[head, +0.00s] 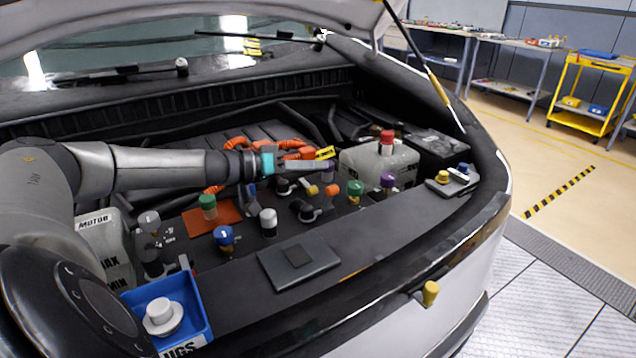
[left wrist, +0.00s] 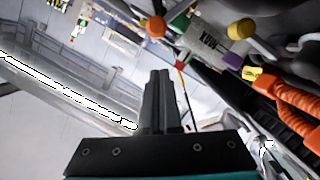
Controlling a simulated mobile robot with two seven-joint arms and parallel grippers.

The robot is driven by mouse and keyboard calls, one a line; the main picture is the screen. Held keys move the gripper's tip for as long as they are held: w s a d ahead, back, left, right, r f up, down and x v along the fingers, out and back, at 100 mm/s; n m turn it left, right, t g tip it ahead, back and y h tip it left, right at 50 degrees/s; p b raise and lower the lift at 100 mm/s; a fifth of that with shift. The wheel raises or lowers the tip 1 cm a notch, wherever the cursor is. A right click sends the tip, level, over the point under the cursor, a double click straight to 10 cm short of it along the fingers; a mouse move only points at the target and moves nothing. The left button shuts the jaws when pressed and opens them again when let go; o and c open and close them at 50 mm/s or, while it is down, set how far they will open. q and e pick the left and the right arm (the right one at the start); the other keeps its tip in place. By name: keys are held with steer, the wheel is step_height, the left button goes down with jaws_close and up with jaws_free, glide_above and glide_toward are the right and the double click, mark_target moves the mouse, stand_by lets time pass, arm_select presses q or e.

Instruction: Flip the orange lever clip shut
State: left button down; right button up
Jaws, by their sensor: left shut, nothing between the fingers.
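My left gripper (head: 325,165) reaches in from the left over the engine bay, with its fingers shut and empty. In the left wrist view its fingers (left wrist: 158,78) are pressed together. A small orange piece (head: 332,189) stands among the caps just below the fingertips in the head view. A rounded orange part (left wrist: 155,27) shows past the fingertips in the left wrist view, apart from them in the picture. I cannot tell for sure which orange part is the lever clip, nor whether it is up or down. My right gripper is not in view.
Orange hoses (head: 240,145) run behind the gripper. A grey tank with a red cap (head: 387,137) stands to its right. Green (head: 355,187), purple (head: 388,180) and white (head: 268,216) caps crowd nearby. A blue tray (head: 197,308) sits front left. The raised hood hangs above.

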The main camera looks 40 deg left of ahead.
mark_target(330, 197)
arm_select(q)
steer(key=shift+s+d+f+b, duration=0.2)
steer(key=shift+d+f, duration=0.2)
steer(key=shift+f, duration=0.25)
steer(key=shift+s+d+f+b, duration=0.2)
steer(key=shift+d+f, duration=0.2)
steer(key=shift+f, duration=0.2)
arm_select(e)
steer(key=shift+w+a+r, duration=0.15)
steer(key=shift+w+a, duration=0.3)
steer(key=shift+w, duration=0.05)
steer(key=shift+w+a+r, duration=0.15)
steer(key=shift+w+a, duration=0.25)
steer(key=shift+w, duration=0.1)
arm_select(q)
steer(key=shift+w, duration=0.1)
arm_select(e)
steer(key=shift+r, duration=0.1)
